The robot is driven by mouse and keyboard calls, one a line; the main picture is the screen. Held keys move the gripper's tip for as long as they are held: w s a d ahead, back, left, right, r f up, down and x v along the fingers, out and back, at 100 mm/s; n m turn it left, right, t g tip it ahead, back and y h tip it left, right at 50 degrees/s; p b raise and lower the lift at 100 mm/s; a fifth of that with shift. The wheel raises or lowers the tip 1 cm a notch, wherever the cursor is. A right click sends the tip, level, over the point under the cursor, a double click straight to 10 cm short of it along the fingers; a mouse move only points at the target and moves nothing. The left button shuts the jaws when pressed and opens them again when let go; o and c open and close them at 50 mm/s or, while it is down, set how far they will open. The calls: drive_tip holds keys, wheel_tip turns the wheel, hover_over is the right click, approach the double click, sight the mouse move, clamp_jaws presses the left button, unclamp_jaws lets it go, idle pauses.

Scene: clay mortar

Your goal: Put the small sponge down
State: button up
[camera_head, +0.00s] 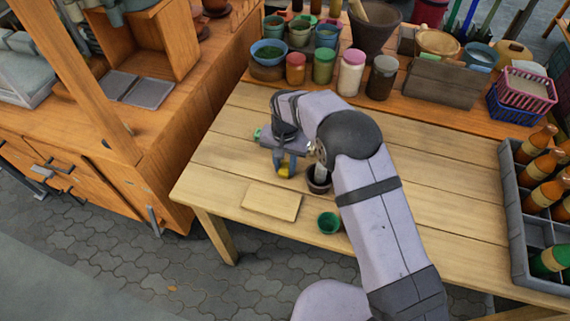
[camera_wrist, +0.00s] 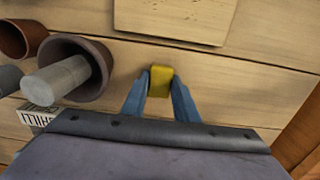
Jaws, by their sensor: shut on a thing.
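The small sponge (camera_wrist: 161,81) is a yellow block between the blue fingertips of my gripper (camera_wrist: 160,88) in the wrist view. My gripper is shut on it. In the head view, my gripper (camera_head: 285,166) points down over the wooden table, and the yellow sponge (camera_head: 285,171) shows at its tips. I cannot tell whether the sponge touches the table top.
A flat wooden board (camera_head: 271,201) lies just in front of my gripper. A dark mortar (camera_head: 318,180) with a grey pestle (camera_wrist: 58,80) stands close beside it. A green cup (camera_head: 328,222) stands nearer the front edge. A crate of bottles (camera_head: 522,225) is at the right.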

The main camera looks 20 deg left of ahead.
sight(285, 167)
drive_tip(key=shift+f, duration=0.1)
drive_tip(key=shift+f, duration=0.15)
drive_tip(key=o, duration=1.1)
wheel_tip(285, 167, up, 12)
drive_tip(key=b, duration=0.3)
drive_tip(key=shift+r, duration=0.25)
